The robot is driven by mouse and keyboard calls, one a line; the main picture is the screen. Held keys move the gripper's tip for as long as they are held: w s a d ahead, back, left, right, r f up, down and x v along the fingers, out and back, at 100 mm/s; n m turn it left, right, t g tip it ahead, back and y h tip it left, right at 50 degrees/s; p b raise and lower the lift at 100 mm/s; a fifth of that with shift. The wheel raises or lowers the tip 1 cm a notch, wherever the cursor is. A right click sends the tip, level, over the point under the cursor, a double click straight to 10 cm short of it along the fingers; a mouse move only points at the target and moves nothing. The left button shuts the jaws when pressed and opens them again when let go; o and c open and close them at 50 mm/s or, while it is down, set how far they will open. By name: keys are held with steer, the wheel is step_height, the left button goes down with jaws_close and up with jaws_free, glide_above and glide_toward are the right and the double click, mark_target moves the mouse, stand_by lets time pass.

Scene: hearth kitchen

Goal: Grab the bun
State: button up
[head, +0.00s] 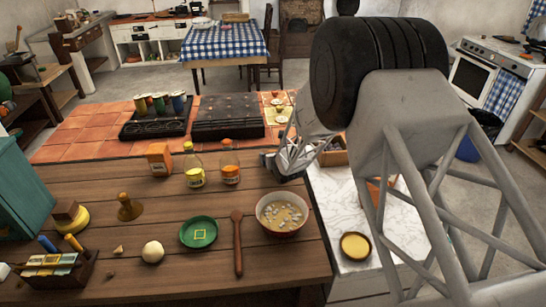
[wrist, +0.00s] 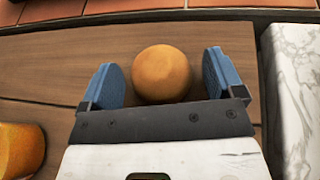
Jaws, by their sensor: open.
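The bun (wrist: 162,74) is round and golden brown. In the wrist view it sits on the wooden table between the two blue fingers of my gripper (wrist: 163,80), with a gap on each side. My gripper is open and holds nothing. In the head view my gripper (head: 284,163) is low over the table's right back edge, and I cannot make out the bun there, as the gripper and arm cover that spot.
A bottle with orange contents (head: 230,175) and a yellow bottle (head: 194,172) stand left of my gripper. A bowl of soup (head: 282,214) is in front. A white marble counter (head: 340,210) adjoins on the right. Orange tiles (head: 85,148) lie behind.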

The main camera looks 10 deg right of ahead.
stand_by(0.5)
steer(key=c, duration=0.6)
steer(key=shift+c, duration=0.2)
steer(key=shift+r, duration=0.1)
steer(key=shift+r, duration=4.9)
